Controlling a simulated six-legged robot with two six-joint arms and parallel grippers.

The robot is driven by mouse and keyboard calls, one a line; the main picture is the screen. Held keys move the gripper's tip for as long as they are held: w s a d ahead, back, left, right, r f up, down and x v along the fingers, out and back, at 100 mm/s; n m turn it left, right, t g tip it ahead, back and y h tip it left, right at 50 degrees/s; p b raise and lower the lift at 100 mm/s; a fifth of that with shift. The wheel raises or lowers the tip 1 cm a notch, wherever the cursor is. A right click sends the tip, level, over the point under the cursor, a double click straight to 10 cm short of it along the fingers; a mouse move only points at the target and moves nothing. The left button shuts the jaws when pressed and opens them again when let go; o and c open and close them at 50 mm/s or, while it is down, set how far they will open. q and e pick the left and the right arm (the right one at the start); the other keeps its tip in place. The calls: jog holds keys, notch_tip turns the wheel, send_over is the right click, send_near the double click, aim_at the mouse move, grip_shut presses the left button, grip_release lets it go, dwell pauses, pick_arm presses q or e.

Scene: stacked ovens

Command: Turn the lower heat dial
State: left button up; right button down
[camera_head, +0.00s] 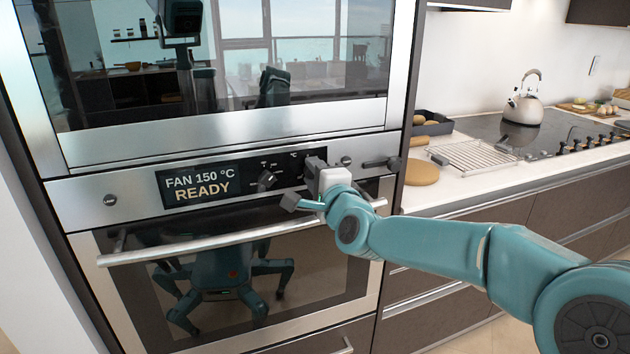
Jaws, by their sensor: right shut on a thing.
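The lower oven's control panel (135,191) has a display (208,183) reading "FAN 150 °C READY". A dark function dial (266,180) shows to the right of the display. My right gripper (302,183) is at the panel just right of that dial, beside a "°C" mark. Its dark fingers are shut on the lower heat dial, which the gripper and its white wrist mostly hide. The dial's angle cannot be read. My left gripper is out of view.
The lower oven's handle bar (190,245) runs just below the gripper. The upper oven's door (230,129) is above the panel. A counter at right holds a wire rack (470,156), a round board (421,173), a tray (432,124) and a kettle (524,105).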

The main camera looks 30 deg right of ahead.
jog(key=n+p, duration=0.4)
jog(key=n, duration=2.1)
jog(key=shift+a+r, duration=0.1)
jog(key=shift+a, duration=0.05)
jog(key=shift+n, duration=0.3)
jog(key=c, duration=0.8)
grip_release()
jog(key=v, duration=1.6)
jog(key=shift+s+a, duration=0.1)
jog(key=shift+a, duration=0.05)
